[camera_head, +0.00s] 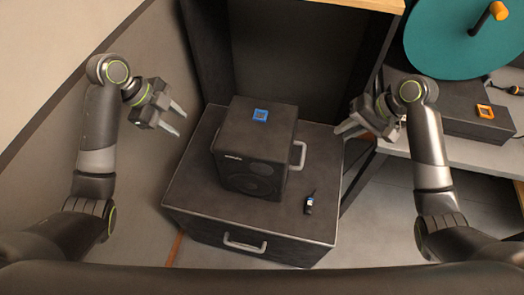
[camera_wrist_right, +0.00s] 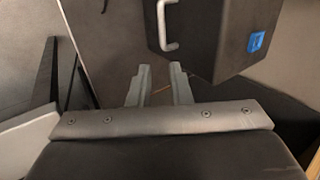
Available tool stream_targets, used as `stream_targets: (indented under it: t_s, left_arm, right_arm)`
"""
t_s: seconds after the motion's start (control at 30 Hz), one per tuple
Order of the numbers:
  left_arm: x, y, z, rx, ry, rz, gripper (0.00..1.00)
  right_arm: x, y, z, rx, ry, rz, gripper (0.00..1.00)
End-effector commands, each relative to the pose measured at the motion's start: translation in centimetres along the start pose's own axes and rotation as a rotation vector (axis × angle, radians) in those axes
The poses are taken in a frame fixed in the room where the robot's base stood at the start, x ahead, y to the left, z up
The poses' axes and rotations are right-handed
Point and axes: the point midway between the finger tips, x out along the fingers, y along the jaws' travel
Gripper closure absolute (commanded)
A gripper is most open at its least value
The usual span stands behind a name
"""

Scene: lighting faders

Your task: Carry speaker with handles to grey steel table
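The black speaker (camera_head: 252,150) stands upright on a dark flight case. A blue square (camera_head: 261,115) lies on its top. Its grey side handle (camera_head: 299,155) is on the right side; the left side is hidden. My left gripper (camera_head: 178,122) is open and empty, left of the speaker and apart from it. My right gripper (camera_head: 341,130) is to the right of the speaker, apart from it. In the right wrist view its fingers (camera_wrist_right: 160,82) are parted and empty, with the speaker (camera_wrist_right: 220,30) and its handle (camera_wrist_right: 165,25) beyond them. A grey table (camera_head: 462,152) shows at the right.
The flight case (camera_head: 205,195) has a front handle (camera_head: 244,243). A small black handheld device (camera_head: 309,204) lies on it, right of the speaker. A teal disc (camera_head: 465,38) and a dark box (camera_head: 455,112) with an orange square (camera_head: 485,111) are at the right. A dark upright frame (camera_head: 365,70) stands between case and table.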

Motion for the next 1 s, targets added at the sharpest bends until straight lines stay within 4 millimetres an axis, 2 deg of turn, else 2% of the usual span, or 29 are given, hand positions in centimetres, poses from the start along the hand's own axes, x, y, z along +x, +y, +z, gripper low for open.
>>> stream_targets:
  t_s: [0.17, 0.47, 0.67, 1.0]
  left_arm:
    - [-0.6, -0.1, -0.3, 0.042, 0.002, 0.008, 0.62]
    - [0.0, -0.1, -0.3, 0.035, 0.004, 0.007, 0.62]
    - [2.9, 0.0, -0.4, 0.033, 0.007, 0.009, 0.62]
    - [9.7, 0.0, -0.4, 0.032, 0.006, 0.009, 0.62]
  right_arm:
    - [-0.5, -0.5, 0.0, -0.005, -0.01, -0.003, 0.82]
    - [0.1, -0.4, 0.0, -0.004, -0.01, -0.004, 0.82]
    - [3.0, -0.5, 0.2, -0.002, -0.013, -0.006, 0.82]
    - [9.8, -0.5, 0.2, -0.001, -0.013, -0.006, 0.82]
